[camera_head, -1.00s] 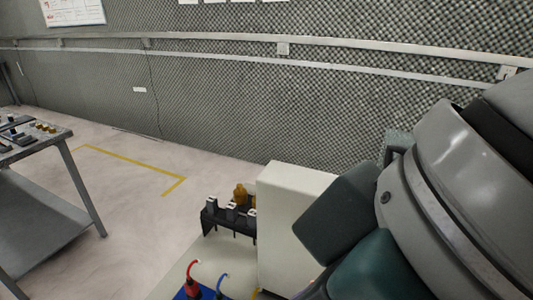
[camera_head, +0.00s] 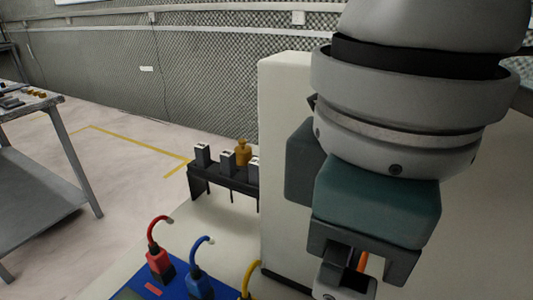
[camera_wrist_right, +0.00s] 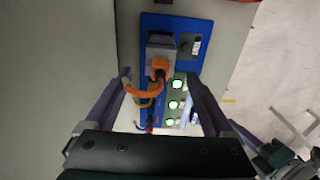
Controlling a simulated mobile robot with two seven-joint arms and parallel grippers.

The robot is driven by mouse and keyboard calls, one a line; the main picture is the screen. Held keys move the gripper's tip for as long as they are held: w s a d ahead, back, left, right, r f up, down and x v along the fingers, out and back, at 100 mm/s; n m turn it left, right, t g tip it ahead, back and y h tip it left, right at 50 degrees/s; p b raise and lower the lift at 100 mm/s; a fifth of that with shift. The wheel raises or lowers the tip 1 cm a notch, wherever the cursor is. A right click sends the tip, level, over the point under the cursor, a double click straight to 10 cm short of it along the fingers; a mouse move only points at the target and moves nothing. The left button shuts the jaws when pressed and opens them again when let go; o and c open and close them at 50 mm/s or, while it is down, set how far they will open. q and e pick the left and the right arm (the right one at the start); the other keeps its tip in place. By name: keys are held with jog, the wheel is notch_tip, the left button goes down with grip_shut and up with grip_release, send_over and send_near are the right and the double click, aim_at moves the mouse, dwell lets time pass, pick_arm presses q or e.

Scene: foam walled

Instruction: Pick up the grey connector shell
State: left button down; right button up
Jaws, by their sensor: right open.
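A grey connector shell (camera_wrist_right: 161,48) with an orange cable (camera_wrist_right: 145,91) shows in the right wrist view, at a blue panel. My right gripper (camera_wrist_right: 159,76) is open, its two purple-grey fingers spread to either side of the cable, with the shell just beyond the tips. I cannot tell whether a finger touches it. In the head view my right gripper (camera_head: 345,272) points down beside the cream panel, and a bit of orange cable (camera_head: 362,262) shows at it; the shell is mostly hidden there. My left gripper is not in view.
A black rack (camera_head: 225,178) holds several grey-topped pieces and an amber one (camera_head: 243,152). A blue base (camera_head: 185,285) carries red (camera_head: 158,262) and blue (camera_head: 197,280) plugs. A tall cream panel (camera_head: 285,160) stands close beside my right arm. A grey table (camera_head: 45,205) is far left.

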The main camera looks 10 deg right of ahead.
jog(key=f, duration=0.5)
jog(key=shift+s+d+f, duration=0.1)
jog(key=shift+d, duration=0.1)
jog(key=shift+c, duration=0.4)
grip_shut()
dwell(0.3)
